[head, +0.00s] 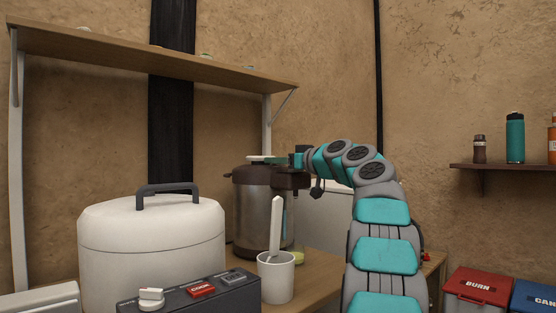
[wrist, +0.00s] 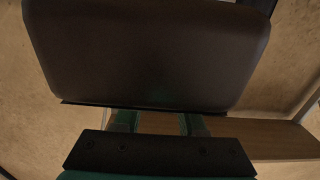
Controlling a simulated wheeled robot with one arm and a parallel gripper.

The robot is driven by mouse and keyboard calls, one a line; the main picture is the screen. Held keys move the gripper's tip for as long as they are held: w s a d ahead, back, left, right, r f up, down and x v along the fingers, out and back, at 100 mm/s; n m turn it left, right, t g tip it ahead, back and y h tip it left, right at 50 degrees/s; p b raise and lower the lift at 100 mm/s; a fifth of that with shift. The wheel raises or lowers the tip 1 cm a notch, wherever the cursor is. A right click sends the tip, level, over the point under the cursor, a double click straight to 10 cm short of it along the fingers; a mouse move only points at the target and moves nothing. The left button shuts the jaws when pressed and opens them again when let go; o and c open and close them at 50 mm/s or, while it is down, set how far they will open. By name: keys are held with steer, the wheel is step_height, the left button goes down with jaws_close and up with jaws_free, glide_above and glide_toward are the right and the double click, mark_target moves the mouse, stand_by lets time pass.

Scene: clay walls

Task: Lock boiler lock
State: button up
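The boiler (head: 262,215) is a steel urn with a dark brown top, standing on the wooden counter behind a white mug. My gripper (head: 270,159) reaches in from the right at the level of the boiler's top. Its teal fingers show against the lid. In the wrist view a dark brown block, apparently part of the boiler top (wrist: 150,50), fills the upper middle. Below it the two teal fingers of my gripper (wrist: 160,122) stand apart, with only wood visible between them. Their tips are hidden by the block. I cannot make out the lock itself.
A large white cooker (head: 150,250) with a dark handle stands at the front left. A control panel (head: 190,293) and a white mug (head: 276,280) holding a utensil are in front. A wooden shelf (head: 150,55) runs above. Red and blue bins sit at the lower right.

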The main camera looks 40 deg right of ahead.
jaws_close()
stand_by(1.4)
